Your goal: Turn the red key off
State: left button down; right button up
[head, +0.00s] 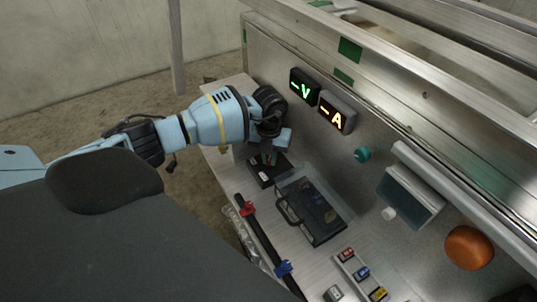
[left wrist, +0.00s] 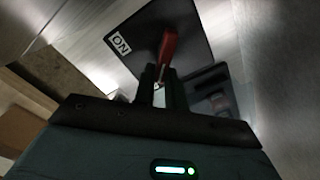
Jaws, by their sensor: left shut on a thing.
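The red key (left wrist: 168,47) shows in the left wrist view, standing out in front of a black plate (left wrist: 143,32) with a white "ON" label (left wrist: 120,43). My left gripper (left wrist: 163,82) is shut on the red key, its fingertips around the near end. In the head view my left gripper (head: 270,140) is over the far left end of the bench, close to the metal panel. The key cannot be made out clearly there. My right gripper is not in view.
A small black box (head: 268,172) sits just below the gripper, beside a black case (head: 312,212) with a handle. Two lit displays, "V" (head: 304,87) and "A" (head: 337,113), are on the metal panel. A black bar (head: 265,240) with red and blue clamps lies along the front edge.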

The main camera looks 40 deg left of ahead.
aim_at(269, 159)
pick_arm(q)
jog(key=shift+w+r, duration=0.1)
jog(key=c, duration=1.4)
grip_release()
jog(key=shift+c, duration=0.2)
notch_tip(269, 159, up, 8)
jog(key=shift+f, duration=0.1)
